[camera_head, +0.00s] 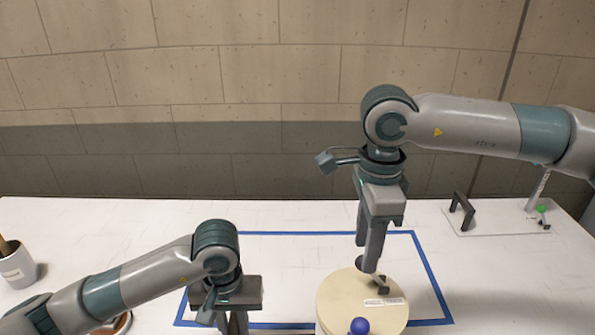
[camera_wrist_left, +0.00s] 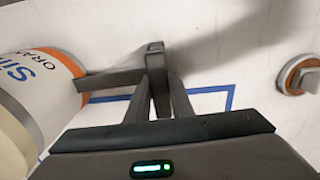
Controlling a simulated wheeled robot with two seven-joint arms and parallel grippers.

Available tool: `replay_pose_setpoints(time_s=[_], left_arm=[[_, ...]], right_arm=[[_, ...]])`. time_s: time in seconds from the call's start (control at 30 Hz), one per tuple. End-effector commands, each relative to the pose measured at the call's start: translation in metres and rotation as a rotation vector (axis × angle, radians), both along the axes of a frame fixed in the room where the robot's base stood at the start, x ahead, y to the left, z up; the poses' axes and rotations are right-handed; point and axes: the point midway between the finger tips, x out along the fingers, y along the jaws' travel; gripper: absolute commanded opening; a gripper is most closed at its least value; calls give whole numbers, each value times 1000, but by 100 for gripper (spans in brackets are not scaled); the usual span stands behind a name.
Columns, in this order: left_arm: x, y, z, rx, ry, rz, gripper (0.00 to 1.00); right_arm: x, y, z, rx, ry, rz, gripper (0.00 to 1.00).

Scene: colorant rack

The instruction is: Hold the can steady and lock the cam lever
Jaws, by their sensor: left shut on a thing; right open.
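The can (camera_wrist_left: 38,95), white and orange with printed lettering, stands at the left of the left wrist view. In the head view its round cream top (camera_head: 338,302) shows, with a small label, a dark fitting (camera_head: 383,285) and a blue ball knob (camera_head: 358,326) near its front edge. I cannot tell whether the knob belongs to the cam lever. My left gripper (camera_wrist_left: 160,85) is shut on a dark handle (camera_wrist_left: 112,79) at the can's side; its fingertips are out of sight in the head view. My right gripper (camera_head: 369,266) is open, pointing down just above the can's top, close to the dark fitting.
Blue tape (camera_head: 432,275) outlines a rectangle on the white table around the can. A pale board (camera_head: 490,222) with a black handle and a green ball lies at the right. A cup (camera_head: 18,268) stands at far left. A round copper-coloured thing (camera_head: 124,323) sits near the left arm.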

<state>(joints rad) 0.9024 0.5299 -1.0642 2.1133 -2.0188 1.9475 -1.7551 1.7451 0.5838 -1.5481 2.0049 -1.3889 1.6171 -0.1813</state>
Motion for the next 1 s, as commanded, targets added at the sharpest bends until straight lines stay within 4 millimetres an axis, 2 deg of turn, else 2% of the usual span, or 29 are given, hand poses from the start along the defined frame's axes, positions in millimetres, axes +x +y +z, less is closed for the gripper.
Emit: replay_pose_setpoints(time_s=[0.2, 0.4, 0.87, 0.9, 1.0], left_arm=[[0, 0, 0, 1, 0, 1, 0], [0, 0, 0, 1, 0, 1, 0], [0, 0, 0, 0, 0, 1, 0], [0, 0, 0, 0, 0, 1, 0], [0, 0, 0, 0, 0, 1, 0]], right_arm=[[0, 0, -27, 0, 3, 0, 41], [0, 0, -43, 0, 1, 1, 41], [0, 0, -50, 0, 0, 0, 41], [0, 0, -50, 0, 0, 0, 36], [0, 0, -50, 0, 0, 0, 12]])
